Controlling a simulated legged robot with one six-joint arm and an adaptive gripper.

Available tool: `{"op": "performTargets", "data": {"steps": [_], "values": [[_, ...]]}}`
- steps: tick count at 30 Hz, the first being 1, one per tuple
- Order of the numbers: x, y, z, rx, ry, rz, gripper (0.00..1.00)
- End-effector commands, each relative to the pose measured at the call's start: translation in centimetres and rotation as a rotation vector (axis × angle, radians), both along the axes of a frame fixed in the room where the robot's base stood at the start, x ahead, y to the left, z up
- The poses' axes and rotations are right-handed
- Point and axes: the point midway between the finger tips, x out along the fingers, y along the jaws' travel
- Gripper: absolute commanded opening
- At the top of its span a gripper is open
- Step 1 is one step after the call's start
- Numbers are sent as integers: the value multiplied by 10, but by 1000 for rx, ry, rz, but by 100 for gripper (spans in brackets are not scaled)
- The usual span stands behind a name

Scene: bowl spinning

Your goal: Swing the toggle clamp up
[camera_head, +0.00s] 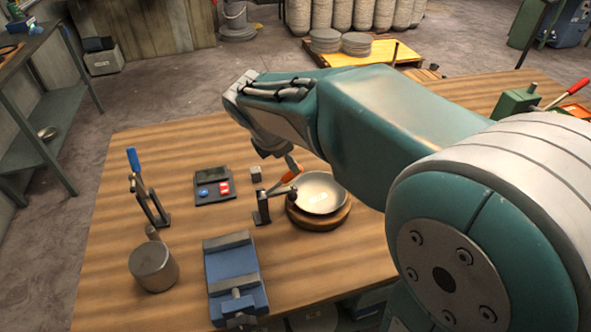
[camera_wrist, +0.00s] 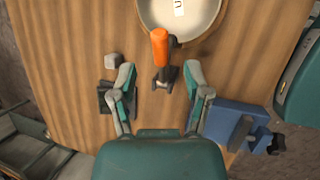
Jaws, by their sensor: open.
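The toggle clamp has a dark base (camera_head: 262,207) and an orange handle (camera_head: 291,174). It stands on the wooden table just left of a pale bowl (camera_head: 321,192), with its handle leaning up to the right. In the wrist view the orange handle (camera_wrist: 159,46) points toward the camera, beside the bowl (camera_wrist: 178,15). My gripper (camera_wrist: 159,68) is open and empty, its fingers on either side of the clamp in that view. In the head view its fingers are mostly hidden by my arm. I cannot tell the gap between fingers and handle.
The bowl sits on a round wooden base (camera_head: 335,221). A blue vise (camera_head: 232,275), a grey metal cylinder (camera_head: 153,267), a blue-handled lever device (camera_head: 146,190) and a dark button panel (camera_head: 213,187) stand to the left and front. Bare tabletop lies behind the panel.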

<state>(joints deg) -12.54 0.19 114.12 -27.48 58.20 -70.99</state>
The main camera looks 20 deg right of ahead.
Motion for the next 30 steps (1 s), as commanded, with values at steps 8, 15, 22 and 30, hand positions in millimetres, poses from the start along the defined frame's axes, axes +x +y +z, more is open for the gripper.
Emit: {"op": "performTargets", "data": {"steps": [8, 15, 22, 30], "values": [[12, -14, -47, -3, 4, -2, 62], [17, -21, -64, -2, 0, -2, 62], [18, -22, -65, -1, 0, -2, 62], [18, -21, -65, -2, -1, -1, 0]]}}
